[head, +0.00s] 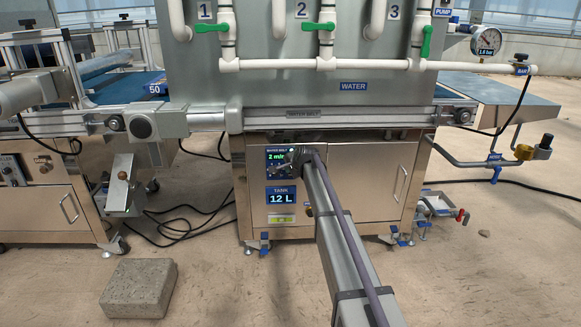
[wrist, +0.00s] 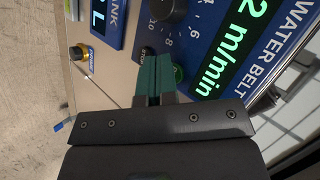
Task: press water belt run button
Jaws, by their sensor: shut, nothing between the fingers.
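The water belt control panel (head: 276,151) is on the front of the steel cabinet, partly covered by my arm in the head view. In the wrist view the blue panel (wrist: 292,48) fills the upper right, with a lit green "2 m/min" display (wrist: 228,52). A green button (wrist: 179,73) shows just right of my fingers and is partly hidden by them. A dark button marked "STOP" (wrist: 148,52) is just beyond the fingertips. My gripper (wrist: 154,60) is shut and empty, its teal fingertips right at the panel. I cannot tell whether they touch it.
A speed dial (wrist: 162,10) is above the buttons in the wrist view. The tank display (head: 281,195) reads 12 L below the panel. A concrete block (head: 139,287) lies on the floor at the left. Cables run across the floor between the cabinets.

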